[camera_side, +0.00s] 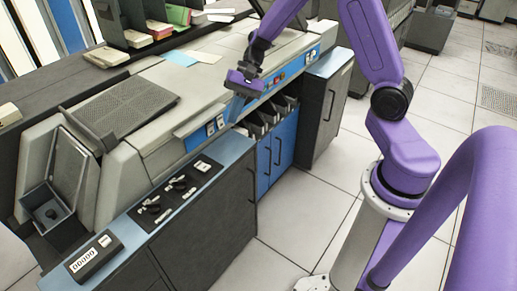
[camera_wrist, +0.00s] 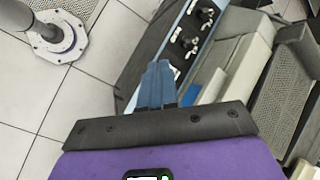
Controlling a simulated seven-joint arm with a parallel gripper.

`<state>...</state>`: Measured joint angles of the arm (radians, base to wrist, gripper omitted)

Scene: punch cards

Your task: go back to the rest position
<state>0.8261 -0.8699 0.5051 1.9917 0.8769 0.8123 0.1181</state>
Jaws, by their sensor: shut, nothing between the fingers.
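My gripper (camera_side: 236,104) is in front of the blue panel of the card machine (camera_side: 200,95) in the side view, a little above the pockets on its front. In the wrist view my gripper's blue fingers (camera_wrist: 157,80) are together and nothing shows between them. The fingers point down toward the machine's front edge and the floor. My purple arm reaches to it from the right.
A dark counter (camera_side: 190,205) with black knobs (camera_side: 175,187) and a counter box (camera_side: 93,257) stands at the front. Card stacks (camera_side: 177,16) fill a rack at the back. A dark cabinet (camera_side: 325,110) stands right of the machine. Tiled floor (camera_side: 310,210) is clear between machine and base.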

